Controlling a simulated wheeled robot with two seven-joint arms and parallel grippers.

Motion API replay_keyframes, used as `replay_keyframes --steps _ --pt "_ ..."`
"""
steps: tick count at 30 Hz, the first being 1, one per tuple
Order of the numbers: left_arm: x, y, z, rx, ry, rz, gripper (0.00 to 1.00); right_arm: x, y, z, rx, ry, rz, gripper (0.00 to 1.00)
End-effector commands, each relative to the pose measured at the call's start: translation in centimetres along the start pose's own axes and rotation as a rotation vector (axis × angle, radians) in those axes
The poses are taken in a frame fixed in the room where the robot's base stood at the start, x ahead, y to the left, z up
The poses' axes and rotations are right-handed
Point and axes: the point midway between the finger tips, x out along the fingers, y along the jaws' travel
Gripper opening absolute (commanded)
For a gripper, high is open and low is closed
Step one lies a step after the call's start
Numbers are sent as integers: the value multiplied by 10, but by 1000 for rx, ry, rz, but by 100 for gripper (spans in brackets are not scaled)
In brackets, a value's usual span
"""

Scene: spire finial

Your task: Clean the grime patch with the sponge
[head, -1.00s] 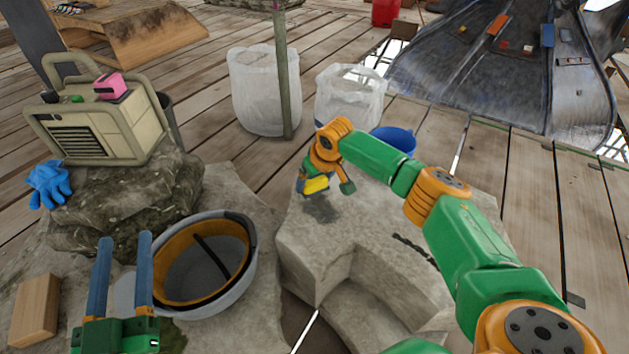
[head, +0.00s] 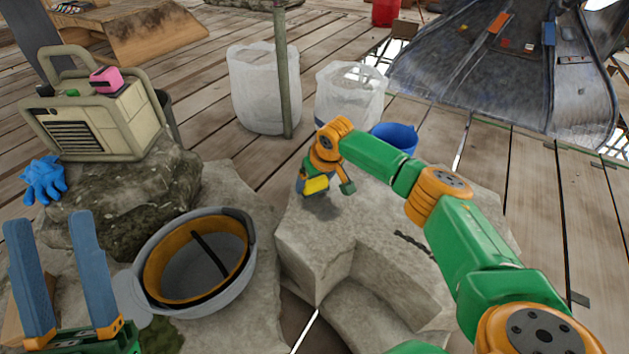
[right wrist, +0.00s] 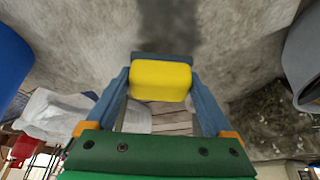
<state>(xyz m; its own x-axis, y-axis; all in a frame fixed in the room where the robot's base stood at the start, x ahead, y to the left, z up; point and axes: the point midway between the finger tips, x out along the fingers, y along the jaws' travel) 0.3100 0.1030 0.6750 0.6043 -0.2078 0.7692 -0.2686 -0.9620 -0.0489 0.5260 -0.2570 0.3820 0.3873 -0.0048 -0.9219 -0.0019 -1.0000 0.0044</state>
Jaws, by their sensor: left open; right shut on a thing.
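My right gripper (head: 316,182) is shut on the yellow sponge (head: 315,184), over the upper left part of the pale stone block (head: 310,245). The right wrist view shows the sponge (right wrist: 160,80) between the two blue fingers. A dark grey patch (head: 323,209) lies on the stone just below the sponge; it also shows in the right wrist view (right wrist: 167,28). I cannot tell how much of it is grime and how much is shadow, or whether the sponge touches the stone. My left gripper (head: 48,218) is open and empty at the lower left.
A hard hat (head: 150,290) lies upturned near my left gripper. A generator (head: 95,125) with a pink item (head: 107,80) stands on a rock, beside blue gloves (head: 43,179). White bags (head: 265,90) and a blue bucket (head: 395,138) stand behind the block. A thin post (head: 282,70) rises there.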

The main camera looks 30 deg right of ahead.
Motion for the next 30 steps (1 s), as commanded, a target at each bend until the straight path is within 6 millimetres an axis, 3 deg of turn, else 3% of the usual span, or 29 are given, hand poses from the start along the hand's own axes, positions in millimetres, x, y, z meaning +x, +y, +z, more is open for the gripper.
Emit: replay_keyframes --steps 30 --pt "-2 0 3 0 -3 0 50 11 0 4 0 0 0 20"
